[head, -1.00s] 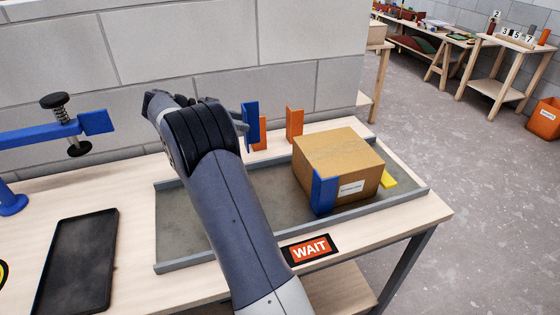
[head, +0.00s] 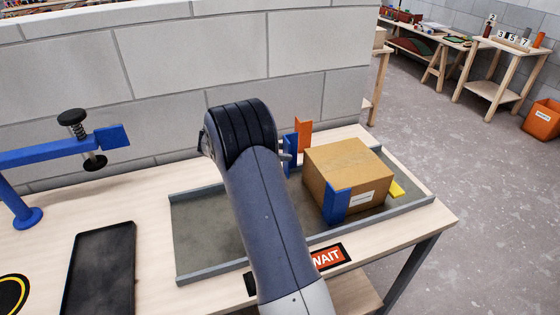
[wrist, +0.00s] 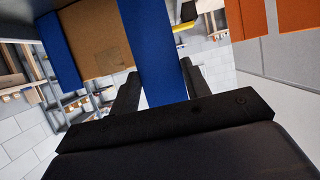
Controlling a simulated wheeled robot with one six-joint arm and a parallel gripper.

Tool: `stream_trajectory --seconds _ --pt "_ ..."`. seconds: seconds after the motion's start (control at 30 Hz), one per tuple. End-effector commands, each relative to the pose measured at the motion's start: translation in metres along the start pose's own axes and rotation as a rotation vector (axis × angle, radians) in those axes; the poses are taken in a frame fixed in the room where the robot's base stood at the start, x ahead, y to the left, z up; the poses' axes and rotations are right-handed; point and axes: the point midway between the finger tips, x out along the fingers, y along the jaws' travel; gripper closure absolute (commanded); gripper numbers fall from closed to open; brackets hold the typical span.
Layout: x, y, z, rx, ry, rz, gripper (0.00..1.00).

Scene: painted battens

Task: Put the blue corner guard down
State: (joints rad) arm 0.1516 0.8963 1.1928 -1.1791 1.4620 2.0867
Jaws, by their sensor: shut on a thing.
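My gripper (wrist: 158,88) is shut on a blue corner guard (wrist: 152,45), one dark finger on each side of it. In the head view my arm hides most of the gripper, and a strip of the held guard (head: 291,157) shows upright beside the box's far left edge. I cannot tell whether it touches the box or the tray. The cardboard box (head: 349,165) sits in the grey tray (head: 213,229). A second blue corner guard (head: 336,204) stands against its near left corner; it also shows in the wrist view (wrist: 60,52).
An orange corner guard (head: 303,133) stands behind the box by the block wall (head: 230,48). A yellow piece (head: 397,188) lies right of the box. A WAIT sign (head: 328,257) is at the bench front. A black tray (head: 100,270) and blue clamp (head: 60,152) are left.

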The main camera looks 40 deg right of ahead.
Motion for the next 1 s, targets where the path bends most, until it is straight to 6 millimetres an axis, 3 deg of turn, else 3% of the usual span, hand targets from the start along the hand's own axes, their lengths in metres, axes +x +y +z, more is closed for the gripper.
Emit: stream_trajectory --seconds 0.47,0.9,0.93,1.0 --pt "0.018 0.000 0.043 -0.002 0.002 0.000 0.82" --pt "0.020 -0.001 0.048 0.001 0.001 -0.001 0.82" --pt "0.020 -0.001 0.048 0.001 0.001 -0.001 0.54" --pt "0.019 0.000 0.047 0.001 0.001 -0.001 0.49"
